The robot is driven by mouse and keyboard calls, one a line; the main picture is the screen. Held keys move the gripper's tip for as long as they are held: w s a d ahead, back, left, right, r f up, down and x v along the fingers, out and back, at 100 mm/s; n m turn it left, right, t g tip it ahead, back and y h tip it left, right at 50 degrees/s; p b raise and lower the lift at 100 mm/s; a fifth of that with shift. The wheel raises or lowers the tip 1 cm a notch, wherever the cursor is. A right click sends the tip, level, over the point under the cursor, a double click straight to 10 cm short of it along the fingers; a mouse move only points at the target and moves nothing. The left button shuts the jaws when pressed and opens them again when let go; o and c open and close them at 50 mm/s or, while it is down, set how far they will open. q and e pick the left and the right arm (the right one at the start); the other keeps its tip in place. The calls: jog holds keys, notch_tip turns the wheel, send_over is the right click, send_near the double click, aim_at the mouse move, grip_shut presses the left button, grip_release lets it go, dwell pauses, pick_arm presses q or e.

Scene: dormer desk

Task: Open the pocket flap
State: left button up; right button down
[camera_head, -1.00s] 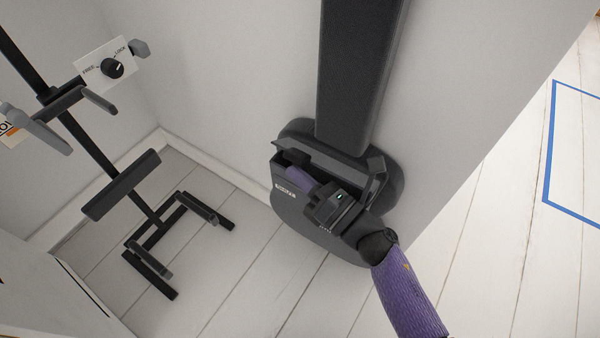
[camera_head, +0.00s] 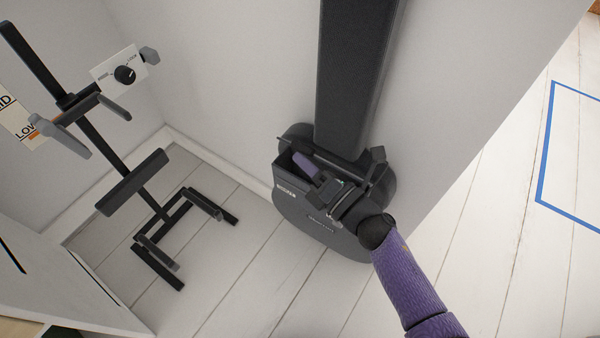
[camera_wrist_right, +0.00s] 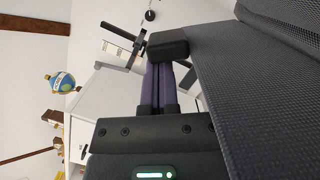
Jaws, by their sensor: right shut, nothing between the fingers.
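A dark grey bag-like case (camera_head: 300,212) with a small label on its front stands on the floor against the wall. The pocket's mouth shows dark and open on its upper left side. The pocket flap (camera_head: 340,160) appears as a thin dark panel raised at the back of the mouth, with a block at its right end. My right gripper (camera_head: 303,164) is shut and empty, its purple fingers over the mouth in front of the flap. In the right wrist view, the shut fingers (camera_wrist_right: 158,88) are beside a dark panel and a black block (camera_wrist_right: 168,45); contact is unclear. My left gripper is out of view.
A tall mesh-covered dark upright part (camera_head: 358,80) rises from the case along the wall. A black stand (camera_head: 135,182) with a dial plate (camera_head: 120,70) is at left. Blue tape (camera_head: 545,150) marks the floor at right. Floor in front of the case is clear.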

jog(key=shift+w+d+r+m+h+p, duration=0.2)
jog(key=shift+w+r+m+p, duration=0.15)
jog(key=shift+m, duration=0.2)
jog(key=shift+w+d+r+m+h+p, duration=0.15)
jog(key=shift+d+r+m+p, duration=0.1)
jog(key=shift+r+m, duration=0.25)
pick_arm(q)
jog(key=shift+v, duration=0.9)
pick_arm(e)
jog(key=shift+w+d, duration=0.15)
jog(key=shift+w, duration=0.2)
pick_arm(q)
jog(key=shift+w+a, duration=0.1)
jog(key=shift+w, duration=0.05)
pick_arm(e)
jog(key=shift+w+d+r, duration=0.1)
